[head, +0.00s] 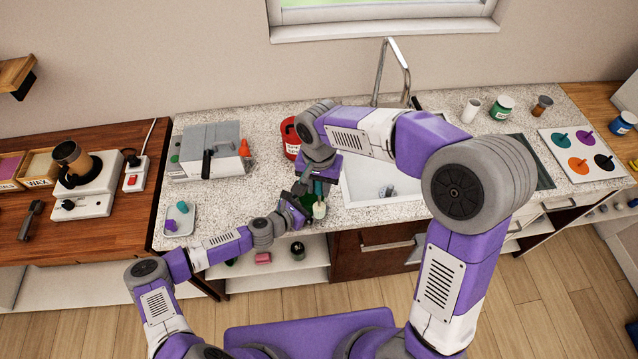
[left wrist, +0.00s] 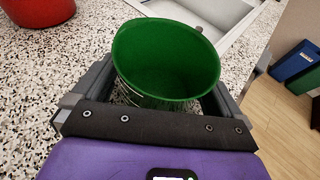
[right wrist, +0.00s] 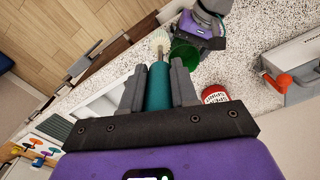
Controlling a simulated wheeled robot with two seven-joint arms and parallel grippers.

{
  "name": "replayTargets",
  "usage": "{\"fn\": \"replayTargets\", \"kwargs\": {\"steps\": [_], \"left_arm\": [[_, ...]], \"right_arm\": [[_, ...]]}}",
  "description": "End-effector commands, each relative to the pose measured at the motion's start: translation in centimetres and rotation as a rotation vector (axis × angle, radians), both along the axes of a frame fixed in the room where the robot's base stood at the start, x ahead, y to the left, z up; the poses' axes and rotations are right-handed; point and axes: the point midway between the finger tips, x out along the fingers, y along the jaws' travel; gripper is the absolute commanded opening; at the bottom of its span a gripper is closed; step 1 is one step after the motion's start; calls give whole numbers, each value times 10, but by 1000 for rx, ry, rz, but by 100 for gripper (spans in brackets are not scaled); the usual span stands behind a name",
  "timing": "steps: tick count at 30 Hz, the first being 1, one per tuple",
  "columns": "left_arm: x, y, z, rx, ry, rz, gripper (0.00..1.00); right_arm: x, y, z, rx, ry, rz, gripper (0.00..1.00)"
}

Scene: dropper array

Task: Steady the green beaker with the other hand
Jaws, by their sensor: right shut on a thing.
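The green beaker (left wrist: 165,60) stands open-topped on the speckled counter between the spread fingers of my left gripper (left wrist: 166,88). I cannot tell whether both fingers touch its sides. The beaker also shows in the right wrist view (right wrist: 186,55), beside my left gripper. My right gripper (right wrist: 158,88) is shut on a teal-handled tool (right wrist: 159,84) with a thin shaft and a pale head. That head shows close to the beaker, apparently outside its mouth. In the head view my two grippers meet near the counter's front edge, and they mostly hide the beaker.
A red can (head: 290,137) stands behind my grippers and a sink (head: 365,187) lies to their right. A grey machine (head: 211,150) and a small tray (head: 179,219) are on the left. A card with coloured discs (head: 583,153) lies far right.

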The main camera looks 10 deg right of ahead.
Motion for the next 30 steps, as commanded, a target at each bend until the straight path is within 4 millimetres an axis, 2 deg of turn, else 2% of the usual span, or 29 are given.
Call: {"fn": "replayTargets", "kwargs": {"steps": [5, 19, 24, 30], "left_arm": [[-6, 9, 4, 0, 0, 1, 100], [-59, 76, 35, 1, 1, 3, 100], [-69, 87, 40, 1, -1, 0, 100], [-70, 89, 41, 0, 0, 0, 100]], "right_arm": [[0, 0, 0, 0, 0, 0, 0], [0, 0, 0, 0, 0, 0, 0], [0, 0, 0, 0, 0, 0, 0], [0, 0, 0, 0, 0, 0, 0]]}}
